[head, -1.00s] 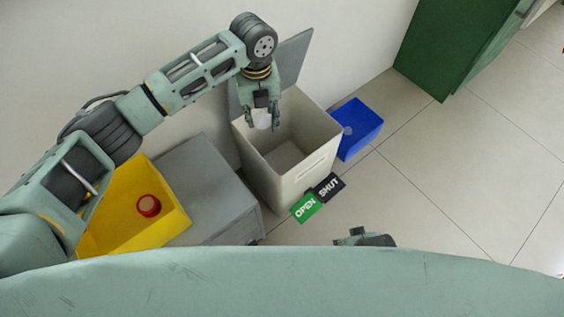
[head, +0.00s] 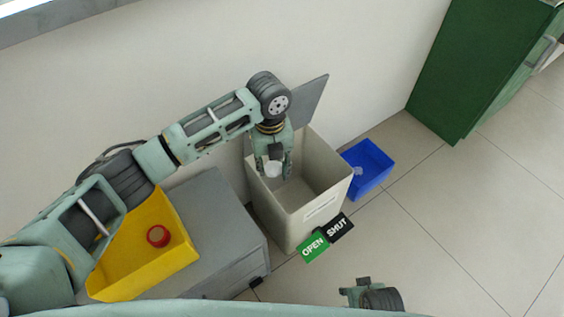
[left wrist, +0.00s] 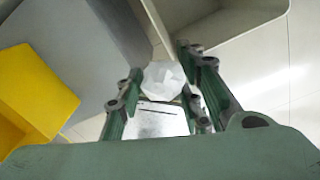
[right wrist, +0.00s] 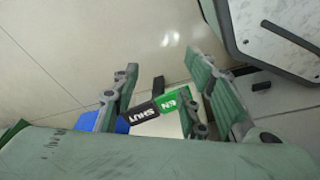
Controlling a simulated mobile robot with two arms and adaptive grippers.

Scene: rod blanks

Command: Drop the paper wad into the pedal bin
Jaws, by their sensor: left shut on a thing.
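The paper wad (head: 273,169) is white and is held between the fingers of my left gripper (head: 273,172). The wad also shows in the left wrist view (left wrist: 163,80), between both fingers. The pedal bin (head: 300,228) is a pale box with its grey lid (head: 308,99) raised against the wall. In the head view the wad overlaps the left part of the bin's opening; its height against the rim is hard to judge. The green OPEN pedal (head: 313,247) and black SHUT pedal (head: 339,228) are at the bin's foot. My right gripper (right wrist: 160,92) is open and empty.
A blue bin (head: 372,180) holding something pale is right of the pedal bin. A green cabinet (head: 470,70) stands far right. The floor at right is clear.

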